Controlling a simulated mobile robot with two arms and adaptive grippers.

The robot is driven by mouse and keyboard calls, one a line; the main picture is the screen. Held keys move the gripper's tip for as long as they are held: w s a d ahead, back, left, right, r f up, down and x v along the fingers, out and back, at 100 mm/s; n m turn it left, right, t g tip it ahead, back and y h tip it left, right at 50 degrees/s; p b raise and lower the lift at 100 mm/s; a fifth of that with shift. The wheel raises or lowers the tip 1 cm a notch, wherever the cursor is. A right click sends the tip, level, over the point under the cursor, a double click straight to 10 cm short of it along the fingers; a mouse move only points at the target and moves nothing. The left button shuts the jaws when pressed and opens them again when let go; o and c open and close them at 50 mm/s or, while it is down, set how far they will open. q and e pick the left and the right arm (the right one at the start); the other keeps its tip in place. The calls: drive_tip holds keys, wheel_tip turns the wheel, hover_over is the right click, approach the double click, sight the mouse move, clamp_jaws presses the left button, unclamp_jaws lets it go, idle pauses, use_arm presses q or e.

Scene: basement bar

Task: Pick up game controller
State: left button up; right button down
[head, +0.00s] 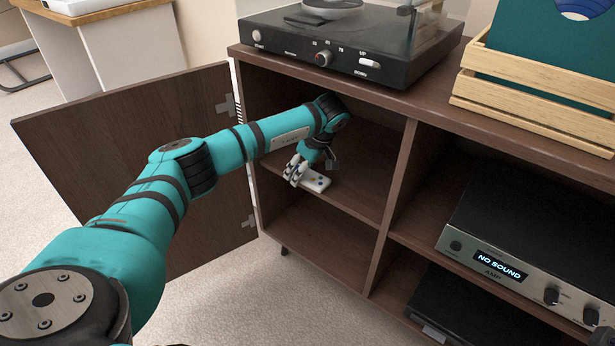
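A small white game controller (317,181) with dark and blue buttons lies on the upper left shelf (352,196) of the brown cabinet, near the shelf's front edge. My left arm reaches into this compartment from the left. My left gripper (294,176) points down at the left end of the controller, and its fingers overlap that end in the picture. I cannot tell whether the fingers are closed on it or only beside it. The controller's left end is partly hidden by the fingers.
The open cabinet door (100,150) stands left, behind my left arm. A divider (396,200) bounds the compartment on the right. A turntable (330,45) and a wooden crate (540,85) stand on top. An amplifier (500,262) sits in the right compartment. The lower left compartment is empty.

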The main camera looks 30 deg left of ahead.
use_arm(q)
drive_tip(key=shift+s+f, duration=0.15)
drive_tip(key=c, duration=0.7)
drive_tip(key=shift+o, duration=0.2)
